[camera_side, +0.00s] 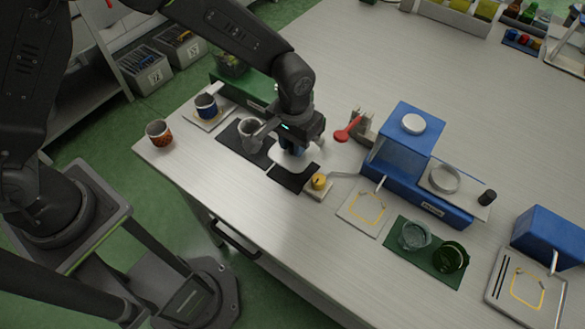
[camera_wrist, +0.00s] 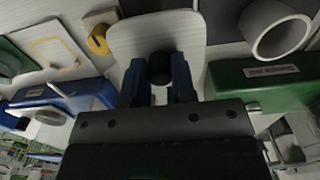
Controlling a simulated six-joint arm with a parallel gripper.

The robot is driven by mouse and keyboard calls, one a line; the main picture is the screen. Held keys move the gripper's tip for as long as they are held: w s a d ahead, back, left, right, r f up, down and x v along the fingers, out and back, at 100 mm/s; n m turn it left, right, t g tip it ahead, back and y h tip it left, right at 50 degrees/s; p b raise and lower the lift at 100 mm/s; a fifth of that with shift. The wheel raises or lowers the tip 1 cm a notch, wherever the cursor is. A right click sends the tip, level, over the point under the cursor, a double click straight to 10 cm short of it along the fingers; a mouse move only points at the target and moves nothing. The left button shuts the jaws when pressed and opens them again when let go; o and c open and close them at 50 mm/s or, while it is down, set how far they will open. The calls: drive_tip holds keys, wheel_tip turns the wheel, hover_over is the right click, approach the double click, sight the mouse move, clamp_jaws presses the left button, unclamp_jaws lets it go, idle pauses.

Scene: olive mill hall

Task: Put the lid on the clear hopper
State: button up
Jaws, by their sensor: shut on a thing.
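My gripper (camera_side: 292,148) is shut on the dark knob (camera_wrist: 160,68) of a pale, rounded-corner lid (camera_side: 296,160). The lid also shows in the wrist view (camera_wrist: 125,38), lying flat under the blue fingers. It is over the dark mat (camera_side: 292,179); I cannot tell whether it touches it. A blue machine (camera_side: 425,197) stands to the right of my gripper, with a boxy bluish upper part bearing a white disc (camera_side: 413,124) and a pale open ring (camera_side: 445,178) beside it. I cannot tell for certain which part is the clear hopper.
A block with a yellow top (camera_side: 319,181) is close right of the lid. A grey cup (camera_side: 250,132) is close left, and a red spoon-like tool (camera_side: 347,130) lies behind. A green mat (camera_side: 420,262) holds a clear jar (camera_side: 414,235) and a green one.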

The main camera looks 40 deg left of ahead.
drive_tip(key=shift+r, duration=0.15)
wheel_tip(320, 180, up, 16)
drive_tip(key=w+a, duration=0.5)
drive_tip(key=a, duration=0.5)
drive_tip(key=w+a, duration=0.4)
drive_tip(key=a, duration=0.6)
drive_tip(key=w+a, duration=0.5)
drive_tip(key=a, duration=0.5)
wheel_tip(320, 180, down, 9)
drive_tip(key=shift+d, duration=0.15)
drive_tip(key=shift+f, duration=0.6)
idle(0.4)
